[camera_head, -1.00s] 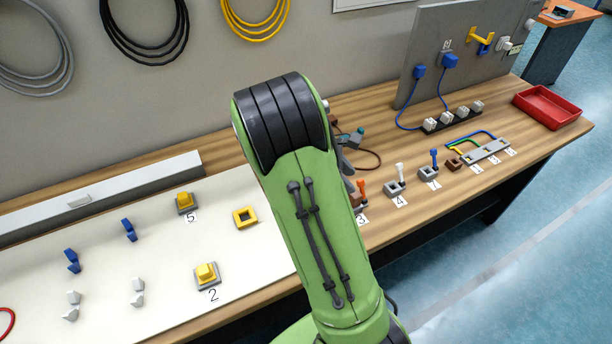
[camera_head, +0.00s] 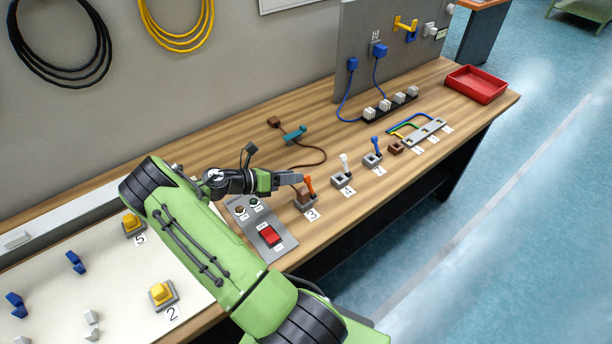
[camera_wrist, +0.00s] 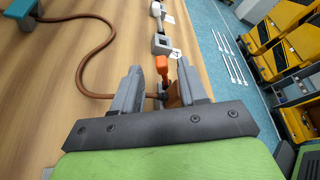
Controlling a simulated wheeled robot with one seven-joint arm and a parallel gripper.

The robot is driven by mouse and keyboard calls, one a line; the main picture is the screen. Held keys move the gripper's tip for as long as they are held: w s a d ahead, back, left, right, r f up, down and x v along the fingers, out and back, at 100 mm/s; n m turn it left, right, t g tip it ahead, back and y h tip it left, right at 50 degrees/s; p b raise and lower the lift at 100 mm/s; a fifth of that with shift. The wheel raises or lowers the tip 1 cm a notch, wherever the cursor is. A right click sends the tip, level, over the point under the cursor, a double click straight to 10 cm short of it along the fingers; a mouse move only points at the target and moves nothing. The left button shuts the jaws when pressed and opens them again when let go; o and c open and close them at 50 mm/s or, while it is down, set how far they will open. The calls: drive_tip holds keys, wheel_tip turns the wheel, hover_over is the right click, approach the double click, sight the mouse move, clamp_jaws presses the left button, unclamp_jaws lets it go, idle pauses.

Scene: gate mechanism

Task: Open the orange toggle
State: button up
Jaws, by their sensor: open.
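The orange toggle (camera_head: 309,184) stands up from a grey base with a brown block, by the number 3 label on the wooden table. In the wrist view its orange handle (camera_wrist: 163,66) shows between and just beyond my two fingers. My gripper (camera_head: 298,179) is just left of the toggle in the head view, low over the table. In the wrist view my gripper (camera_wrist: 160,82) is open, with a finger on each side of the handle. I cannot tell whether either finger touches it. The toggle's base is mostly hidden by the fingers in the wrist view.
A white toggle (camera_head: 344,162) and a blue toggle (camera_head: 376,146) stand to the right. A grey panel with a red switch (camera_head: 270,236) lies just nearer. A brown cable (camera_head: 318,152) curves behind my gripper. A red tray (camera_head: 476,86) sits at the far right.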

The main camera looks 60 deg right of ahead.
sight(307, 175)
drive_tip(key=x, duration=0.6)
clamp_jaws()
